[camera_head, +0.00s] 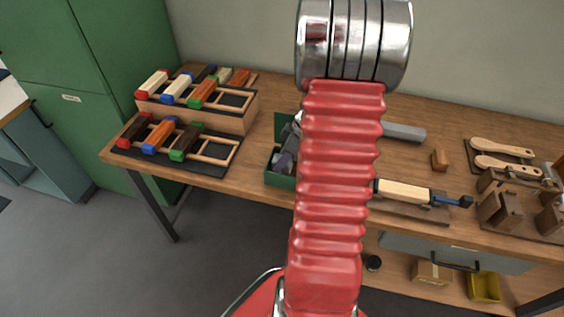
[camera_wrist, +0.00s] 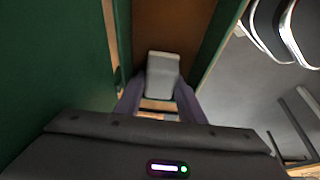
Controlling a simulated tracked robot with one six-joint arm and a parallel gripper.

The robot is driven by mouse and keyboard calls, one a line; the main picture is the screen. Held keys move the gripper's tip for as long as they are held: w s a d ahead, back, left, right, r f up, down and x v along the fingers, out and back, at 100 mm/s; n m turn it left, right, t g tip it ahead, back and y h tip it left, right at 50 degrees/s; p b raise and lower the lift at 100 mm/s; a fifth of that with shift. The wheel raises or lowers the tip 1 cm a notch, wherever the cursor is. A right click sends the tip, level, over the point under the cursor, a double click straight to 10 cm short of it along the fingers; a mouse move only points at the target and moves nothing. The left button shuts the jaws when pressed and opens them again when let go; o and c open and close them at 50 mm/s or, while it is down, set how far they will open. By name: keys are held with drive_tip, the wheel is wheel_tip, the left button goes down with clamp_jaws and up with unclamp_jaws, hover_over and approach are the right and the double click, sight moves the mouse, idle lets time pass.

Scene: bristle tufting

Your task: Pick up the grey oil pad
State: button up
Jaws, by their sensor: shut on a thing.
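The grey oil pad (camera_wrist: 162,66) shows in the wrist view as a pale grey block with rounded edges. My gripper (camera_wrist: 161,88) is shut on it, with one dark purple finger on each side. Green walls and a brown floor surround the pad in the wrist view. In the head view my gripper (camera_head: 287,158) is at the open green box (camera_head: 281,181) near the bench's front edge. My red arm covers the box's right part, and the pad cannot be made out there.
The wooden bench (camera_head: 262,100) holds racks of coloured brushes (camera_head: 190,108) at left. Right of my arm lie a grey bar (camera_head: 403,132), a small wooden block (camera_head: 439,160) and a pale wooden piece in a blue-handled fixture (camera_head: 404,192). Wooden-handled tools (camera_head: 503,149) lie far right.

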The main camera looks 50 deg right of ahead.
wheel_tip(320, 180, up, 9)
drive_tip(key=shift+f, duration=0.1)
idle(0.6)
drive_tip(key=o, duration=0.5)
drive_tip(key=c, duration=0.4)
